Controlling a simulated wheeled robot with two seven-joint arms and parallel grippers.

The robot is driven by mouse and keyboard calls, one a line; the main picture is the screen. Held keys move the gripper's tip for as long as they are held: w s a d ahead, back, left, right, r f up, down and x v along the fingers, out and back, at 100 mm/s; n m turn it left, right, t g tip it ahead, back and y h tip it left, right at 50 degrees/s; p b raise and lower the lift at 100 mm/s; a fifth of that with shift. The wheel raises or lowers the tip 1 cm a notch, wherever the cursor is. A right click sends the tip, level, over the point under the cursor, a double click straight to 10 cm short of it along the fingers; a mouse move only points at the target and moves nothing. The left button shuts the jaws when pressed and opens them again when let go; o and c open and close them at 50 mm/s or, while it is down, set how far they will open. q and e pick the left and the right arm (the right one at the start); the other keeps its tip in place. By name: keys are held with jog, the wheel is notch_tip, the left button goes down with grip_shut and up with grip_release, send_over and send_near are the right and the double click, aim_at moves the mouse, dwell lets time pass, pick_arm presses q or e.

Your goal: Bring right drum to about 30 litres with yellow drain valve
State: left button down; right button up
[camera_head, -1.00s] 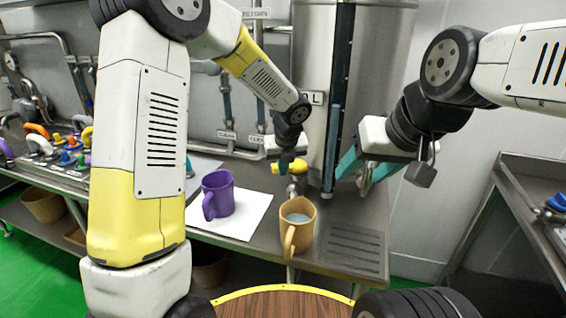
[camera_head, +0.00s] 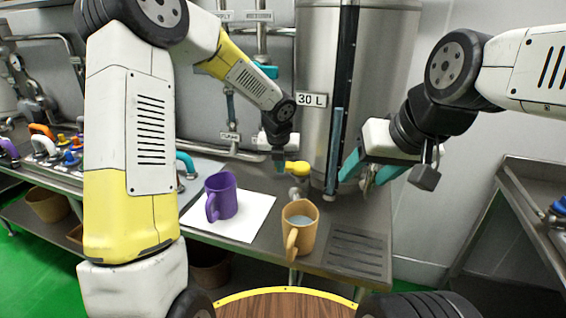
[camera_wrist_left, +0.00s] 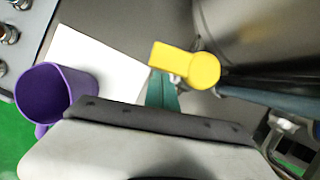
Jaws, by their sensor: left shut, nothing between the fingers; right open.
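The right drum (camera_head: 312,60) is a tall steel cylinder with a "30 L" label and a dark vertical strip with a blue-grey gauge tube down its front. The yellow drain valve (camera_head: 298,168) sits low at its base; it also shows in the left wrist view (camera_wrist_left: 186,64). My left gripper (camera_head: 279,166) is shut and empty, just left of the valve handle; contact cannot be told. An orange mug (camera_head: 301,232) with pale liquid stands below the valve. My right gripper (camera_head: 358,178) is open and empty, right of the drum's front.
A purple mug (camera_head: 222,197) stands on a white sheet (camera_head: 250,222) left of the orange mug. A slotted drain grate (camera_head: 358,252) lies to the right on the steel counter. Several coloured-handled parts (camera_head: 60,155) sit at the far left. A side table (camera_head: 520,200) stands at right.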

pick_arm(q)
jog(key=shift+w+a, duration=0.2)
jog(key=shift+w, duration=0.25)
jog(key=shift+w+a, duration=0.1)
jog(key=shift+w, duration=0.05)
dwell(0.4)
